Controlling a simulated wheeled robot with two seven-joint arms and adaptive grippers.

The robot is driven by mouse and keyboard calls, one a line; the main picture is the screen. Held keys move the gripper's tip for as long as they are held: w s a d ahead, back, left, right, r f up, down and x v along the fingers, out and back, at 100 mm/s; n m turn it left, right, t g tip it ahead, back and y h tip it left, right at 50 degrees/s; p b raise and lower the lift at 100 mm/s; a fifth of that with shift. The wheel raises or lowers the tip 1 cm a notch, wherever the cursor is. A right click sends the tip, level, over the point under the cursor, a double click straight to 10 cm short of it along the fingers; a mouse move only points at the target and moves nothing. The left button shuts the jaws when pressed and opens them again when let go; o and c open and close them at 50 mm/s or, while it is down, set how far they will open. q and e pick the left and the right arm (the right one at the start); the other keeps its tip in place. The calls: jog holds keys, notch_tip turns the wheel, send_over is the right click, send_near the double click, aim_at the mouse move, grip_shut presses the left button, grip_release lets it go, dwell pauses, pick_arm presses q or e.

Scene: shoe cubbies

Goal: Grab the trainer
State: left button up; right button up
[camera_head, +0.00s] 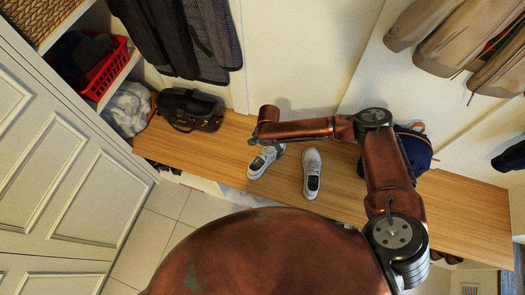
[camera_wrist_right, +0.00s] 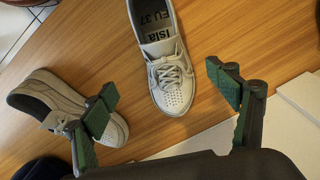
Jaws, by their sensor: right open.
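Two light grey trainers stand on the wooden bench. In the head view, the left trainer (camera_head: 265,160) has its toe toward the wall, and the right trainer (camera_head: 312,174) stands a little apart from it. In the wrist view, one trainer (camera_wrist_right: 172,72) is at the centre, its toe toward my gripper, with "Isla EU 37" on its insole. The other trainer (camera_wrist_right: 62,104) is at the left, partly hidden by a finger. My right gripper (camera_head: 256,140) is open above the bench by the left trainer's toe; its fingers (camera_wrist_right: 160,82) show spread in the wrist view. My left gripper is out of view.
A black bag (camera_head: 190,109) lies on the bench (camera_head: 455,205) to the left, and a dark blue backpack (camera_head: 415,150) stands behind my right arm. Dark clothes (camera_head: 185,40) and tan jackets (camera_head: 440,35) hang above. A red basket (camera_head: 105,70) sits in the left shelves.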

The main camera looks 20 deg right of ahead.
aim_at(266, 152)
jog(key=f, duration=0.1)
jog(key=w+f+b, duration=0.1)
jog(key=f, duration=0.1)
jog(key=shift+f, duration=0.25)
jog(key=shift+f+b, duration=0.35)
jog(key=shift+b, duration=0.05)
jog(key=shift+f, duration=0.35)
notch_tip(266, 152, down, 4)
jog(key=shift+w+r+b, duration=0.1)
jog(key=shift+b, duration=1.15)
jog(key=shift+f, duration=0.35)
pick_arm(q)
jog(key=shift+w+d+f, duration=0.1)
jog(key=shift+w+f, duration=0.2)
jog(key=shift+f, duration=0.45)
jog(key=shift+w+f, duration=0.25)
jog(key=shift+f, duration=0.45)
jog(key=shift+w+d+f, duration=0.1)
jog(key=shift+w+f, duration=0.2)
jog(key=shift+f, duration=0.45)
pick_arm(e)
jog(key=shift+d+f, duration=0.1)
jog(key=shift+f, duration=0.15)
jog(key=shift+c, duration=0.3)
jog(key=c, duration=1.5)
